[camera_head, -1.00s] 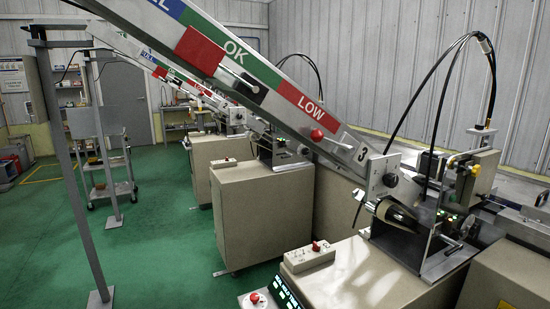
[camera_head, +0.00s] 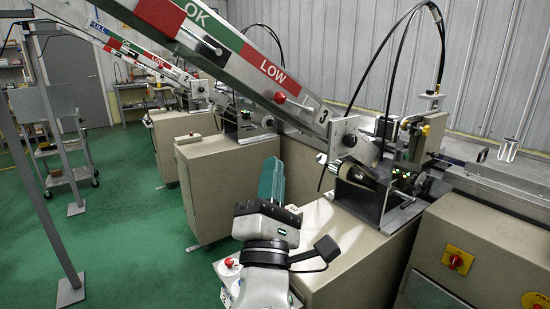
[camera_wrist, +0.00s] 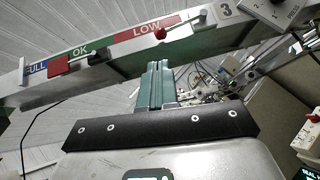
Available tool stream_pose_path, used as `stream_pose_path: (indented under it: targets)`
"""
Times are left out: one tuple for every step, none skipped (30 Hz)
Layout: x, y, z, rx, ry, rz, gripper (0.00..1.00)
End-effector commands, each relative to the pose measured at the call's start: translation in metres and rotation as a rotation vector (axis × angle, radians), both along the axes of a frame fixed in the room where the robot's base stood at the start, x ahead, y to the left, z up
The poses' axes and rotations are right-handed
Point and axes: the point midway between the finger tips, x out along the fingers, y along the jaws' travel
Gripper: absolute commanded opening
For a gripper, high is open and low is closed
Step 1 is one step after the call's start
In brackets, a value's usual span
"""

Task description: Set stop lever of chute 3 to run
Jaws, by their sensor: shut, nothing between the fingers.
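Chute 3 (camera_head: 240,58) is the nearest sloping metal channel, with a FULL/OK/LOW colour strip and a "3" at its lower end. A lever with a red ball knob (camera_head: 280,97) sits on its side, just below LOW. Any stop or run marking is not readable. My gripper (camera_head: 272,166) is shut and empty, below the chute and the knob. Its teal fingers (camera_wrist: 157,68) point up towards the chute in the wrist view, apart from the knob.
A wrapper unit (camera_head: 375,185) with rollers and cables stands at the chute's lower end on a beige cabinet. A box with a red knob (camera_wrist: 312,117) is at right in the wrist view. Another chute (camera_head: 130,52) runs behind.

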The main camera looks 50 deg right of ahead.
Motion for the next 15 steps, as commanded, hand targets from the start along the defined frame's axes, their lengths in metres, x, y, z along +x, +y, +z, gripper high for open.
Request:
stream_pose_path:
  targets:
    - [0.003,-0.007,0.01,-0.001,-0.003,-0.003,0.0]
    - [0.006,-0.011,0.014,-0.001,-0.003,-0.003,0.0]
    - [0.009,-0.016,0.019,0.0,-0.004,-0.002,0.0]
    - [0.012,-0.02,0.022,0.0,-0.003,-0.002,0.0]
    - [0.014,-0.024,0.026,0.001,-0.003,-0.003,0.0]
    - [0.018,-0.03,0.031,0.001,-0.005,-0.003,0.0]
    - [0.021,-0.034,0.034,0.002,-0.004,-0.002,0.0]
    - [0.024,-0.038,0.037,0.002,-0.003,-0.002,0.0]
    - [0.027,-0.043,0.043,0.001,-0.004,-0.002,0.0]
    - [0.03,-0.047,0.046,0.002,-0.003,-0.002,0.0]
    - [0.032,-0.051,0.049,0.002,-0.002,-0.001,0.0]
    - [0.035,-0.056,0.053,0.002,-0.004,-0.002,0.0]
    - [0.037,-0.059,0.056,0.003,-0.004,-0.003,0.0]
    - [0.04,-0.062,0.059,0.003,-0.003,-0.002,0.0]
    - [0.043,-0.066,0.062,0.003,-0.003,0.0,0.0]
